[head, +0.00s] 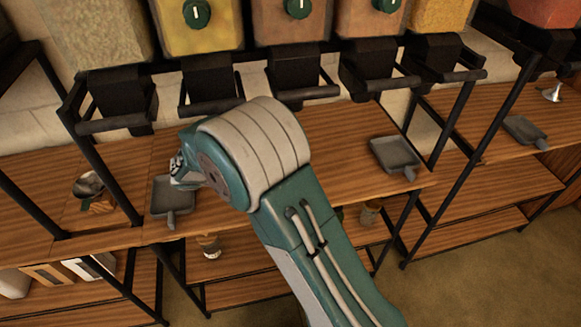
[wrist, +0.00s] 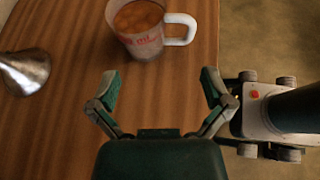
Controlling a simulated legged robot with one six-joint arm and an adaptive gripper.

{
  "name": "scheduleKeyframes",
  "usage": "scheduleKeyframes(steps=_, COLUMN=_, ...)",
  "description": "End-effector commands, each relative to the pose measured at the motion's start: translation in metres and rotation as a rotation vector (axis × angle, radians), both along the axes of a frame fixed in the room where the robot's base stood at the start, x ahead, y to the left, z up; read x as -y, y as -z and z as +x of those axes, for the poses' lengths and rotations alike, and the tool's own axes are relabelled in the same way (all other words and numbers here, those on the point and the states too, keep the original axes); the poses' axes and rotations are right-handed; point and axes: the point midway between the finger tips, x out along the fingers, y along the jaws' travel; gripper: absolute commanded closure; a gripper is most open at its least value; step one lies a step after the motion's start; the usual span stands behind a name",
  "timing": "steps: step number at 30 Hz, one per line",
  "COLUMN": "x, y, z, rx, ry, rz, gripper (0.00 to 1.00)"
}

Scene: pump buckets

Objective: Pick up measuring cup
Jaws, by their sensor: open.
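The measuring cup (wrist: 143,30) shows at the top of the wrist view. It is clear with red markings, has a white handle on its right, and holds something orange-brown. It stands upright on a wooden surface (wrist: 70,120). My gripper (wrist: 161,86) is open and empty, with its two fingers spread short of the cup and apart from it. In the head view, part of my gripper (head: 178,170) shows at the left end of my arm, above the shelf. I cannot make out the cup in the head view.
A metal cone-shaped thing (wrist: 24,70) lies left of the cup. The wood's edge runs just right of the handle. In the head view, grey square scoops (head: 174,197) (head: 394,153) lie on the wooden shelf (head: 335,140), below black brackets and dispensers with green knobs (head: 197,13).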

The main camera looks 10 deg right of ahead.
Motion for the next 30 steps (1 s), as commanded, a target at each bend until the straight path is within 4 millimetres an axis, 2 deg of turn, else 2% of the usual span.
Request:
scheduleKeyframes(steps=3, x=-0.013, y=0.016, z=0.008, rx=-0.043, ry=-0.064, rz=-0.071, gripper=0.00)
scheduleKeyframes(steps=8, x=-0.012, y=0.021, z=0.012, rx=-0.057, ry=-0.085, rz=-0.097, gripper=0.00)
scheduleKeyframes(steps=18, x=0.031, y=0.039, z=0.022, rx=-0.058, ry=-0.081, rz=-0.096, gripper=0.00)
scheduleKeyframes(steps=23, x=0.042, y=0.042, z=0.024, rx=-0.057, ry=-0.081, rz=-0.095, gripper=0.00)
scheduleKeyframes(steps=30, x=0.077, y=0.050, z=0.031, rx=-0.057, ry=-0.079, rz=-0.093, gripper=0.00)
